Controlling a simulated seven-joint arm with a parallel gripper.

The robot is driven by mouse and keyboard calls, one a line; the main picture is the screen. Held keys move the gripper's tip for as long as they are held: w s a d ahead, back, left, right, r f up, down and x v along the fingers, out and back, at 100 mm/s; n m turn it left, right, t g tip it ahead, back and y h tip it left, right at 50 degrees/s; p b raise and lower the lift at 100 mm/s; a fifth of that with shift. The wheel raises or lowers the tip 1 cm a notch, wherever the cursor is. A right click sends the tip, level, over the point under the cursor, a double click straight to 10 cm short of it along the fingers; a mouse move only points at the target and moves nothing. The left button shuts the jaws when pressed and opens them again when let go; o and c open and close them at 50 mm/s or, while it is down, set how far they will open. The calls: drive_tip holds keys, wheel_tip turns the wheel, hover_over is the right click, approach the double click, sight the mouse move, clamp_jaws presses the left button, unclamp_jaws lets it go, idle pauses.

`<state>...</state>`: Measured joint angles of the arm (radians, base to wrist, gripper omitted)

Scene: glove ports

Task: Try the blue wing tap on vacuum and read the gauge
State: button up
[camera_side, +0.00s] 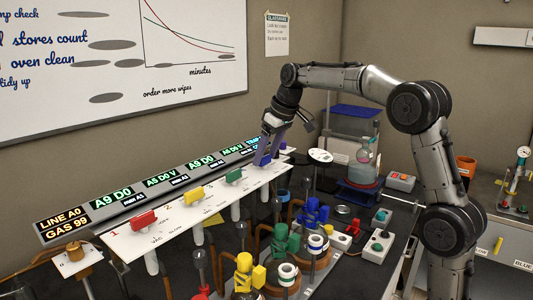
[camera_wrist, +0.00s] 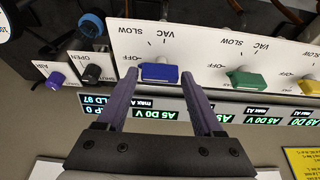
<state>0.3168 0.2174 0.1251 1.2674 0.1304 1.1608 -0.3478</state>
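The blue wing tap (camera_wrist: 159,73) sits on the white panel, its wing level in the wrist view and in line with the OFF label. In the side view the blue tap (camera_side: 262,160) is partly covered by my gripper (camera_side: 266,148). In the wrist view my gripper (camera_wrist: 159,76) is open, one finger on each side of the blue wing, with a small gap visible on both sides. A white dial gauge (camera_side: 321,156) stands beyond the panel's right end; its reading is too small to tell.
Green (camera_side: 233,175), yellow (camera_side: 194,194) and red (camera_side: 143,219) taps sit along the same panel. A display strip (camera_side: 160,183) runs behind them. Purple (camera_wrist: 56,79) and black (camera_wrist: 92,73) knobs are beside the blue tap. Glassware and clamps crowd the bench in front.

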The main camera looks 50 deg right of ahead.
drive_tip(key=shift+o, duration=1)
drive_tip(key=shift+r, duration=0.1)
drive_tip(key=v, duration=1.3)
drive_tip(key=shift+s+r, duration=0.2)
